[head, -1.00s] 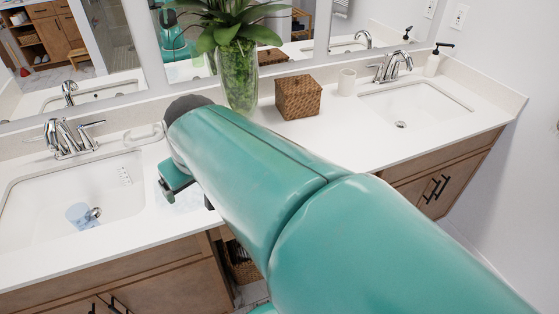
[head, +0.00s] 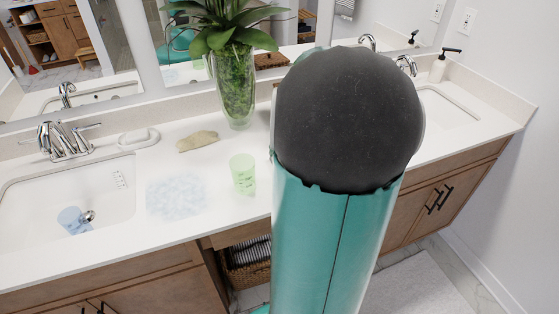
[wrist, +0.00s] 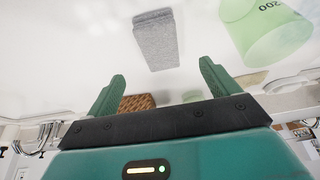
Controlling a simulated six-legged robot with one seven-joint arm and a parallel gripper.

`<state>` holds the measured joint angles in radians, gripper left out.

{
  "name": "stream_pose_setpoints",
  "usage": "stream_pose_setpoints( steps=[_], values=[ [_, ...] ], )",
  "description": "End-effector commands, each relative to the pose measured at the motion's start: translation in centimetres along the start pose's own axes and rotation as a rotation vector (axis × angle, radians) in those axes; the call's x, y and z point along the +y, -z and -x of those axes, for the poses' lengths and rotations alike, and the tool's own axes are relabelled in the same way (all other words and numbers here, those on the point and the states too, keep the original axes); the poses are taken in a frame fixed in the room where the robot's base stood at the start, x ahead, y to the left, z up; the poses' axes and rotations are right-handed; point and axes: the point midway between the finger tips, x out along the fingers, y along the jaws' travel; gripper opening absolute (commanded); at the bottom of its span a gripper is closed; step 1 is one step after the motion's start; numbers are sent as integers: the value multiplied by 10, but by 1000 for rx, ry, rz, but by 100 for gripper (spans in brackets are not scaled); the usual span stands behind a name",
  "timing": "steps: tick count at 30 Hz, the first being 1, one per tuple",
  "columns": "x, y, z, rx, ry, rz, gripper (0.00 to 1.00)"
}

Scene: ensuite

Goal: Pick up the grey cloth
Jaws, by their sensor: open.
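The grey cloth (wrist: 157,40) is a small flat folded rectangle on the white counter, at the top middle of the wrist view. My gripper (wrist: 162,88) is open and empty, its two green fingers apart. The cloth appears beyond the fingertips, roughly lined up with the gap, and is not touched. In the head view my raised arm hides my gripper, and the cloth does not show there.
A pale green cup (head: 243,174) stands near the cloth; it shows upper right in the wrist view (wrist: 262,30). A tan lump (head: 198,141), bluish translucent patch (head: 176,196), plant vase (head: 236,85) and blue cup (head: 72,219) in the left sink are around. A woven basket (wrist: 137,103) shows between my fingers.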

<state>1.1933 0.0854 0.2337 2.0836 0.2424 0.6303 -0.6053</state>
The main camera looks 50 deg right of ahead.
Motion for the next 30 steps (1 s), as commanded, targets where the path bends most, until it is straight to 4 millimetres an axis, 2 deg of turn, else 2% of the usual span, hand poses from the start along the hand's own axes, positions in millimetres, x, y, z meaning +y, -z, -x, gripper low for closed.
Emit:
stream_pose_setpoints(
  steps=[3, 6, 14, 21, 30],
  values=[
    [0, 0, -25, -3, 3, -2, 87],
    [1, 0, -40, -3, 2, -1, 87],
    [3, 2, -62, -2, 2, 0, 87],
    [3, 4, -96, -1, 1, -1, 87],
    [3, 4, -102, 1, -1, 0, 87]
  ],
)
